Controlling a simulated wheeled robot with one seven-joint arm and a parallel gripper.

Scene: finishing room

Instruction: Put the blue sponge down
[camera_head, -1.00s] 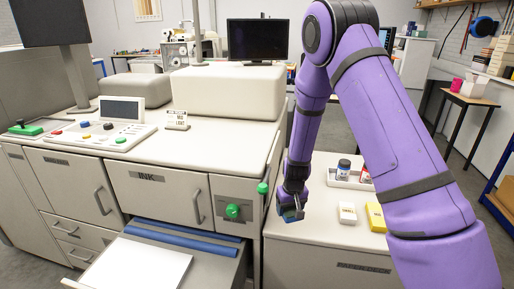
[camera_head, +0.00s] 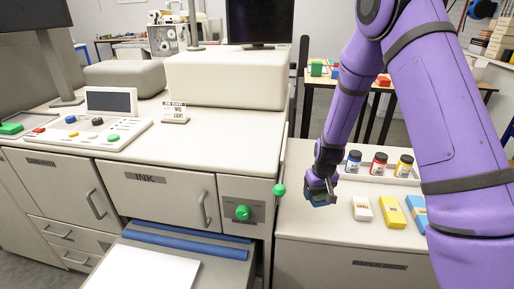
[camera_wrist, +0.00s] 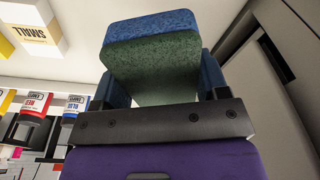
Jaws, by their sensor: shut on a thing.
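The blue sponge (camera_wrist: 150,27) is a block with a blue layer and a dark green layer. My gripper (camera_wrist: 155,85) is shut on it, with a finger at each side, in the wrist view. In the head view my gripper (camera_head: 320,190) holds the sponge (camera_head: 320,201) near the left front part of the light counter top (camera_head: 340,225). The gap between the sponge and the counter is hard to judge. Only part of the sponge shows in the head view.
A white box (camera_head: 362,208), a yellow box (camera_head: 391,211) and a blue box (camera_head: 417,209) stand right of my gripper. Behind are jars with blue (camera_head: 353,161), red (camera_head: 379,163) and yellow (camera_head: 405,165) labels in a tray. A green knob (camera_head: 279,190) is close on the left.

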